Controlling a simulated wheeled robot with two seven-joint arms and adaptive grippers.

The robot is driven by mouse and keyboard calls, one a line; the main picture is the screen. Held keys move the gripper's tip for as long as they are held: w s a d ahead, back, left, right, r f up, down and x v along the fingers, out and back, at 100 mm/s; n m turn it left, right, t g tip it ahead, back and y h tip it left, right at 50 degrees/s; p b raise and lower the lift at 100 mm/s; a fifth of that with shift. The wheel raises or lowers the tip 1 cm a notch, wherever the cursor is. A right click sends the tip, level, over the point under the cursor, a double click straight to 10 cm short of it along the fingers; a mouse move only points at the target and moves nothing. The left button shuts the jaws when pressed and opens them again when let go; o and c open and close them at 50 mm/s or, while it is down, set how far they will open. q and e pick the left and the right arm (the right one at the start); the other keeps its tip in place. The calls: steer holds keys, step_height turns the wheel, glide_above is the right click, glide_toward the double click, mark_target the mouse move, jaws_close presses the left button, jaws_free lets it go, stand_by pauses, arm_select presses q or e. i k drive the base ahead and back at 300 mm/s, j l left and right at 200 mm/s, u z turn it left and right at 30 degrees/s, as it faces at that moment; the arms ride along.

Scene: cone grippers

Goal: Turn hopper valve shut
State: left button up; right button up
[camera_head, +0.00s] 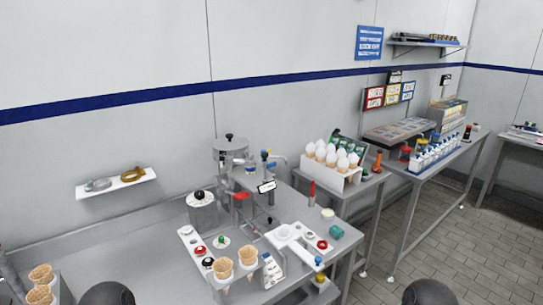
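A grey metal machine with a round lidded hopper (230,145) stands at the back of the steel table. Small fittings with blue and yellow parts (267,160) sit to the right of the hopper, and a red part (241,196) shows below it. I cannot tell which of these is the hopper valve, or whether it is open or shut. A small white label (266,187) is on the front of the machine. Neither of my grippers is in view. Only two dark rounded parts, apparently of my arms, show at the bottom edge.
A lidded grey pot (202,210) stands left of the machine. Cones (248,256) stand in a holder at the front of the table. A rack of white-topped cones (332,158) and a blue-bottle rack (432,152) stand right. Tiled floor is clear at right.

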mark_target(270, 165)
steer(key=i+l+u, duration=0.2)
steer(key=i+l, duration=0.15)
steer(key=l, duration=0.3)
steer(key=i+l+u, duration=0.15)
steer(key=l+u, duration=0.2)
steer(key=i+l+u, duration=0.1)
steer(key=l+u, duration=0.6)
steer(key=l, duration=0.15)
